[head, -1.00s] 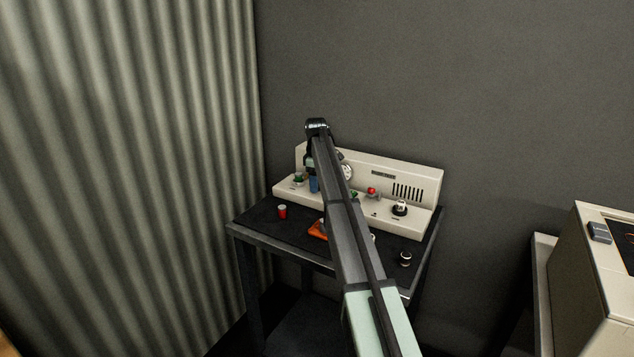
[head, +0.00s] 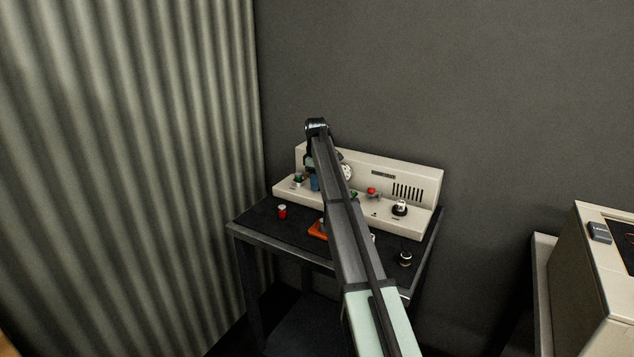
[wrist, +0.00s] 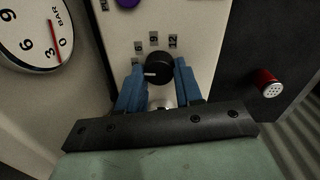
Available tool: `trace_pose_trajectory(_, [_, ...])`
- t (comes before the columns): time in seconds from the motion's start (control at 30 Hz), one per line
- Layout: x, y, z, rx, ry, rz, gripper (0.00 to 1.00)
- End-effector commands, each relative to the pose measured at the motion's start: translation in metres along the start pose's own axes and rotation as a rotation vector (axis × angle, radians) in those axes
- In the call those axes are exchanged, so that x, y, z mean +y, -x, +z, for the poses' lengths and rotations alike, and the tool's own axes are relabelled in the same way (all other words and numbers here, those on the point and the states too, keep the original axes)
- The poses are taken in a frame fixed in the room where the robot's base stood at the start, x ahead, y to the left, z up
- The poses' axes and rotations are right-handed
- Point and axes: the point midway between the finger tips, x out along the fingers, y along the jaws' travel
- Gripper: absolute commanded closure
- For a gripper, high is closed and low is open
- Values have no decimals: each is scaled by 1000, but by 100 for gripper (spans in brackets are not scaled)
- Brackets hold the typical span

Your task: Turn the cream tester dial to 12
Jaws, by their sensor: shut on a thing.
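The cream tester (head: 425,178) stands at the back of the dark table in the head view. In the wrist view its black dial (wrist: 160,66) sits between the two blue fingers of my gripper (wrist: 161,75), which is shut on it. A white mark on the dial points left, toward the lowest-left label, which is too small to read surely. The labels 6, 9 and 12 (wrist: 173,41) run over the top, with 12 at upper right. In the head view my gripper (head: 314,184) is at the tester's left part, and the dial is hidden there.
A round BAR gauge (wrist: 35,32) is left of the dial, its needle near 0. A red can (head: 282,212), an orange thing (head: 317,230) and a black-and-white knob-like thing (head: 405,258) lie on the table (head: 255,222). A corrugated wall (head: 130,150) is at left.

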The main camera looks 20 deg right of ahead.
Motion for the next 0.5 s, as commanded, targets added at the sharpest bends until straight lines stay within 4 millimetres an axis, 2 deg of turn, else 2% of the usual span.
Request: trace_pose_trajectory(0.5, [2, 0, -1, -19, -411, 1, 96])
